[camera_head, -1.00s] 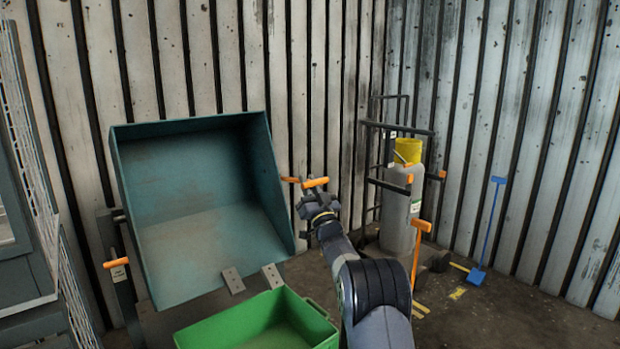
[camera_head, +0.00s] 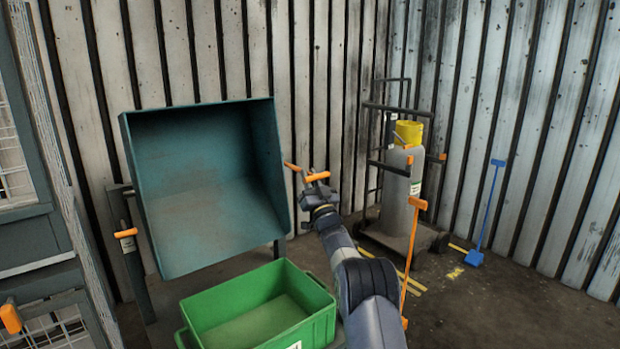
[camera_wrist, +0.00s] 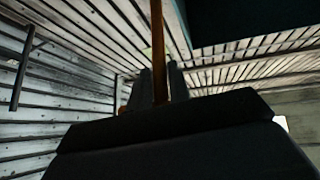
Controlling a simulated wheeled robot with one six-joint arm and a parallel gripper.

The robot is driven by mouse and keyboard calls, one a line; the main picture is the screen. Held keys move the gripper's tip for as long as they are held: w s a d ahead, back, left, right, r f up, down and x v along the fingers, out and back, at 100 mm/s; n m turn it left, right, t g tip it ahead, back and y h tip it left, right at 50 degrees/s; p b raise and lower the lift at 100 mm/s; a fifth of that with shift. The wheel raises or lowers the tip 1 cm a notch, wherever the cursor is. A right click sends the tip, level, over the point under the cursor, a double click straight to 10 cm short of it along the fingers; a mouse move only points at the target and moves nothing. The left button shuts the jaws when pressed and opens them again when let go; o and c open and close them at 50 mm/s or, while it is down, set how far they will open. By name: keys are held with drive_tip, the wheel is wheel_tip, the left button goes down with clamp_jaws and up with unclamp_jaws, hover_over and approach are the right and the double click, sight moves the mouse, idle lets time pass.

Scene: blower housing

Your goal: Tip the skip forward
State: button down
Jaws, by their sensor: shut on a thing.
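The skip (camera_head: 200,165) is a teal, open metal bin at left centre of the head view. It is tilted, with its open side facing me, and looks empty inside. An orange handle (camera_head: 292,167) shows at its right side. My gripper (camera_head: 318,178) is beside the skip's right wall, shut on an orange bar. In the wrist view that orange bar (camera_wrist: 158,50) runs between the two fingers, and the dark skip edge (camera_wrist: 250,18) is at the top. How the bar joins the skip is hidden.
A green bin (camera_head: 265,310) stands below the skip's front lip. An orange-handled post (camera_head: 128,235) is at the skip's left. Floor at lower right is clear.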

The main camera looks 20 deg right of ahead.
drive_tip(key=shift+d+f+h, duration=0.2)
drive_tip(key=shift+f+h, duration=0.05)
drive_tip(key=shift+h, duration=0.05)
drive_tip(key=c, duration=1.5)
unclamp_jaws()
drive_tip(key=shift+o, duration=0.2)
drive_tip(key=shift+r, duration=0.1)
drive_tip(key=p+v, duration=0.2)
drive_tip(key=v, duration=0.8)
drive_tip(key=shift+s+f, duration=0.25)
drive_tip(key=shift+f, duration=0.05)
